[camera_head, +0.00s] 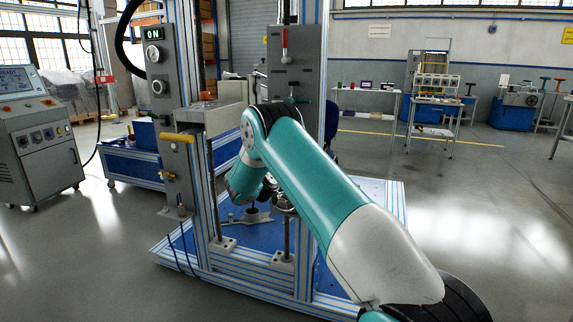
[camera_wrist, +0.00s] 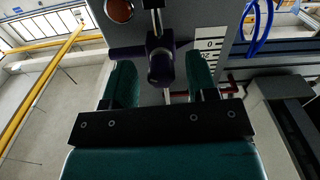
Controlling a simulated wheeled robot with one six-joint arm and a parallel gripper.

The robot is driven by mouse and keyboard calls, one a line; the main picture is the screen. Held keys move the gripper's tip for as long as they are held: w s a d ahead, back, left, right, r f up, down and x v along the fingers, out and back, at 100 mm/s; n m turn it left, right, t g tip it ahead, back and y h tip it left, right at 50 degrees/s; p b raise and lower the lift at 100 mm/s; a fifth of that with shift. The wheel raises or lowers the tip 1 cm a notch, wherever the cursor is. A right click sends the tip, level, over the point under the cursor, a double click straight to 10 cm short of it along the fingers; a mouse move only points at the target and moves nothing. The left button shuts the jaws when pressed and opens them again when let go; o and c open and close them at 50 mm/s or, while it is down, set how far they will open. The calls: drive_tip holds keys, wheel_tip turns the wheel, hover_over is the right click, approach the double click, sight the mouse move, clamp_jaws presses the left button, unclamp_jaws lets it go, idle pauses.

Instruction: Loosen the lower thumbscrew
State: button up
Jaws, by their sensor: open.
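In the wrist view, a dark purple knob with a rounded end (camera_wrist: 161,67), which looks like a thumbscrew, sits on a grey upright. A dark crossbar spreads to either side of it. My gripper (camera_wrist: 160,82) is open, with one dark green finger to the left of the knob and one to the right. Gaps show between the knob and both fingers, so it does not look gripped. In the head view my teal arm reaches into the test frame (camera_head: 312,150), and my gripper cannot be made out there. Which thumbscrew is the lower one is not clear in that view.
A white scale (camera_wrist: 208,47) and blue hoses (camera_wrist: 262,28) are right of the knob; a copper-coloured round part (camera_wrist: 119,10) is above left. In the head view, a control console (camera_head: 38,135) stands left and a worktable (camera_head: 436,103) behind right. Open floor lies right of the frame.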

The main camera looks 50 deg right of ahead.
drive_tip(key=shift+w+d, duration=0.1)
drive_tip(key=c, duration=0.9)
drive_tip(key=shift+c, duration=0.2)
